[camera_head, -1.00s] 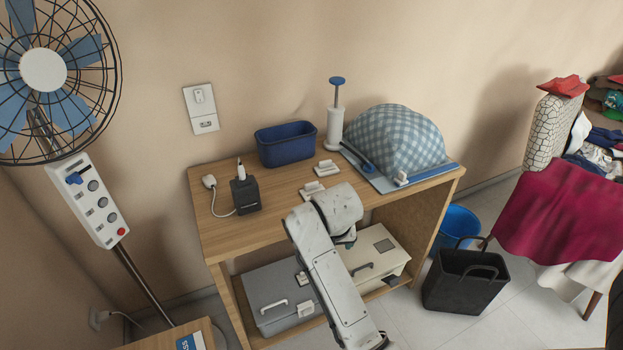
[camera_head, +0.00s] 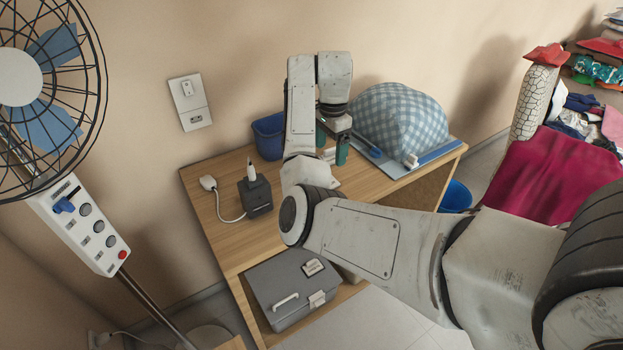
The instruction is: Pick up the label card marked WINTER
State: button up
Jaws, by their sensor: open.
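My gripper (camera_head: 332,150) is over the back of the wooden table, pointing down, with its green-tipped fingers apart. A small white label card (camera_head: 328,156) shows between and just behind the fingers; I cannot tell whether they touch it. Another white card (camera_head: 334,183) lies nearer on the tabletop, partly hidden by my arm. No writing is legible, so I cannot tell which card says WINTER.
A blue bin (camera_head: 269,138) stands left of my gripper, partly hidden by my arm. A checked cloth bundle (camera_head: 400,118) lies on a blue-edged board to the right. A black charger block (camera_head: 256,195) with a cable stands on the table's left. A fan (camera_head: 50,100) stands at far left.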

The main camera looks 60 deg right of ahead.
notch_tip(320, 180, down, 5)
jog(key=shift+w+f+b, duration=0.15)
jog(key=shift+b, duration=0.15)
jog(key=shift+d+f, duration=0.1)
jog(key=shift+f, duration=2.6)
jog(key=shift+c, duration=0.3)
jog(key=c, duration=1.1)
